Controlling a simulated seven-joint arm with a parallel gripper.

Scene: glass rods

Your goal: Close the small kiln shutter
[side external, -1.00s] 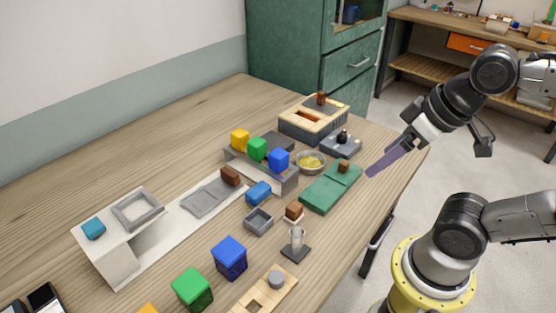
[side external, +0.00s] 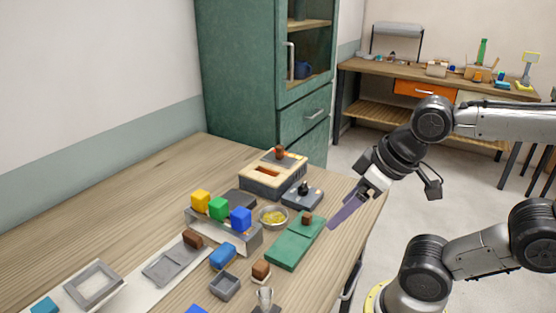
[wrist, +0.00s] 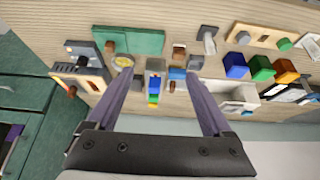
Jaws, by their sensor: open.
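The small kiln (side external: 252,187) is a cream and dark grey box near the far right end of the table. Its top has a long slot (side external: 266,171) that shows open, with a brown-orange inside. A dark plate, which looks like the shutter (side external: 292,163), lies behind the slot and carries a brown knob (side external: 280,152). The kiln is also at the left of the wrist view (wrist: 88,82). My gripper (side external: 332,224), with long purple fingers, is open and empty above the table's right edge, apart from the kiln. Its fingers spread wide in the wrist view (wrist: 158,76).
Yellow, green and blue cubes (side external: 219,208) stand on a grey rack. A green cabinet (side external: 235,90) rises behind.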

